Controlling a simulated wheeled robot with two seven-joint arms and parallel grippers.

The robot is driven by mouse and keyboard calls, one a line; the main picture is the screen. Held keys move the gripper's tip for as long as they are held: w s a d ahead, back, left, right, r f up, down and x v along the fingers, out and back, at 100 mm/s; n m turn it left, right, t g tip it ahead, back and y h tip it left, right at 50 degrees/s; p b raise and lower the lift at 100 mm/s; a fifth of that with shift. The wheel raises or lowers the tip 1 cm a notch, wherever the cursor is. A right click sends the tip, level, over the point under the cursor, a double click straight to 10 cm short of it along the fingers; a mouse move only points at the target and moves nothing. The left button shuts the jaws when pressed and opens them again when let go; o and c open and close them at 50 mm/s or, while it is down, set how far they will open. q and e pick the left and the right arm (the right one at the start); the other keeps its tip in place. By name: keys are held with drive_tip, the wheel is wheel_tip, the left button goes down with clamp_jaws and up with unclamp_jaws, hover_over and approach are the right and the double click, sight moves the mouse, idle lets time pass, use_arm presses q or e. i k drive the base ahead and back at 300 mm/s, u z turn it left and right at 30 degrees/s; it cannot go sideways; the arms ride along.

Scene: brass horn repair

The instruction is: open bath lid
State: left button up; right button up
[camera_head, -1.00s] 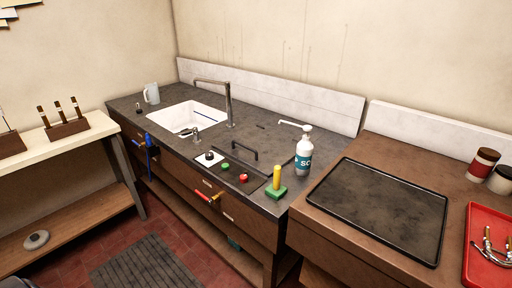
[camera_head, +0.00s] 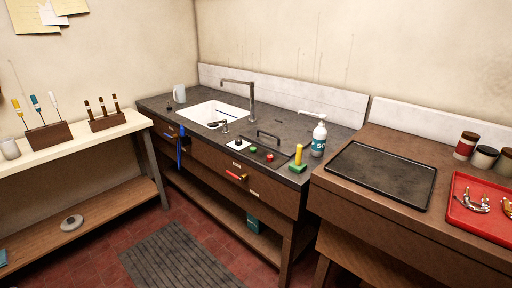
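The bath lid looks like the dark flat panel with a black bar handle (camera_head: 268,136), set in the grey counter (camera_head: 180,103) right of the white sink (camera_head: 205,112). The panel lies flat and appears shut. In front of it is a small control plate with a black knob (camera_head: 238,143), a green button (camera_head: 252,149) and a red button (camera_head: 269,157). Neither of my grippers shows in the head view.
A soap bottle (camera_head: 319,139) and a green block with a yellow handle (camera_head: 298,160) stand right of the panel. A black tray (camera_head: 380,174) and a red tray (camera_head: 470,221) with brass parts lie on the wooden bench. Red floor (camera_head: 212,240) is open in front, partly under a grey mat (camera_head: 175,258).

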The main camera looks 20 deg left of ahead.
sight(284, 139)
drive_tip(key=z, duration=0.05)
drive_tip(key=k, duration=0.45)
drive_tip(key=u, duration=0.9)
drive_tip(key=i, duration=0.7)
drive_tip(key=u, duration=0.7)
drive_tip(key=i, duration=0.85)
drive_tip(key=z, duration=0.2)
